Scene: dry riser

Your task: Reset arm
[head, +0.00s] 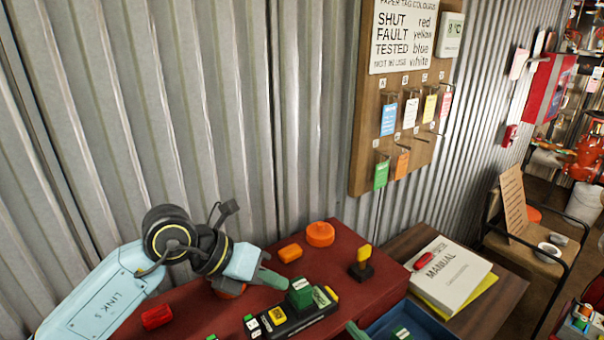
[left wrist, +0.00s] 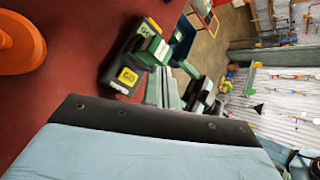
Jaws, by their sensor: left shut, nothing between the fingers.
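My left arm comes in from the left in the head view, and its gripper (head: 272,279) hangs over the red bench top (head: 200,309). Its grey-green fingers are shut with nothing between them. They end just left of a black block with green and yellow parts (head: 292,322); I cannot tell whether they touch it. The fingers also show in the left wrist view (left wrist: 164,88), beside the black block with its yellow label (left wrist: 127,77). A grey-green tip at the bottom of the head view may be my right gripper (head: 356,330); its jaws cannot be made out.
Orange pieces (head: 320,234), a red block (head: 157,317) and a yellow-topped black piece (head: 362,262) lie around the bench. A blue tray (head: 428,322) is at the front right. A manual (head: 450,275) lies on a wooden surface. A tag board (head: 366,120) hangs on the corrugated wall behind.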

